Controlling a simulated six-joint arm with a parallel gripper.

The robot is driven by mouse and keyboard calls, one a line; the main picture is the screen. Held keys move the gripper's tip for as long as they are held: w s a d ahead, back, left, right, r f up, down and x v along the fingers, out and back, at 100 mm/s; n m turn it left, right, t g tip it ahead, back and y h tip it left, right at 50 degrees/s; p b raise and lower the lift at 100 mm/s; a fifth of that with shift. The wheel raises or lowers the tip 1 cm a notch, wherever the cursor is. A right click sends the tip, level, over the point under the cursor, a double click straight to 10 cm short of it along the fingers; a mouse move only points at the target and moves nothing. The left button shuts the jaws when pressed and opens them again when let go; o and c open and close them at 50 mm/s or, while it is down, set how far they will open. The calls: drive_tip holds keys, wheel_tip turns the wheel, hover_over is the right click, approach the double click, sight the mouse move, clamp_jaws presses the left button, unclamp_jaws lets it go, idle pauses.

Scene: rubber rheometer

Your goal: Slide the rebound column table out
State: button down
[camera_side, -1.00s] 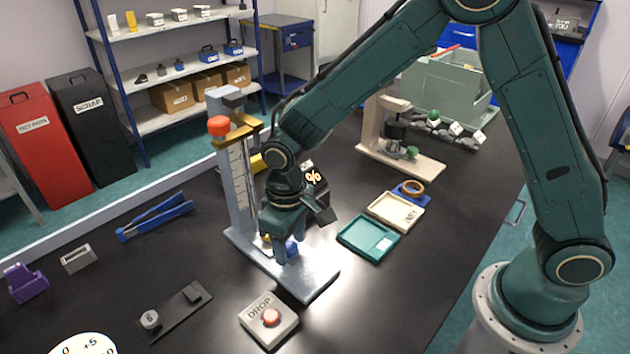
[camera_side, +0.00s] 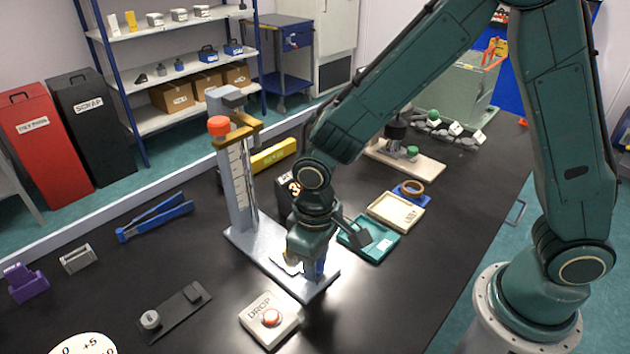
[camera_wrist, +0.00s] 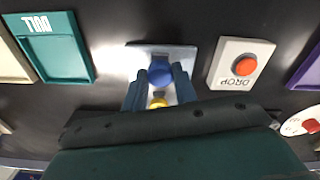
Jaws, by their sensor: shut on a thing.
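The rebound column (camera_side: 240,185) is a tall grey upright with a white scale, a brass-coloured bracket and an orange cap. It stands on a long grey base plate (camera_side: 262,262). My gripper (camera_side: 306,270) is low over the front end of that plate, shut on the blue knob (camera_wrist: 160,72) of the column's table. In the wrist view the knob sits between my two fingers. A yellow part (camera_wrist: 158,101) shows behind the knob, partly hidden by my gripper. Most of the table is hidden under my gripper in the side view.
The DROP button box (camera_side: 270,320) stands just in front of the plate. A teal tray (camera_side: 370,243) and a cream tray (camera_side: 396,211) lie to the right. A dark block with a display (camera_side: 288,190) is behind my gripper. Blue tongs (camera_side: 155,218) lie at left.

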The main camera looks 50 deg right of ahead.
drive_tip(key=s, duration=0.5)
drive_tip(key=c, duration=1.1)
unclamp_jaws()
drive_tip(key=shift+r, duration=0.2)
drive_tip(key=shift+w+r, duration=0.1)
drive_tip(key=shift+r, duration=0.4)
wheel_tip(320, 180, up, 12)
drive_tip(key=shift+r, duration=0.25)
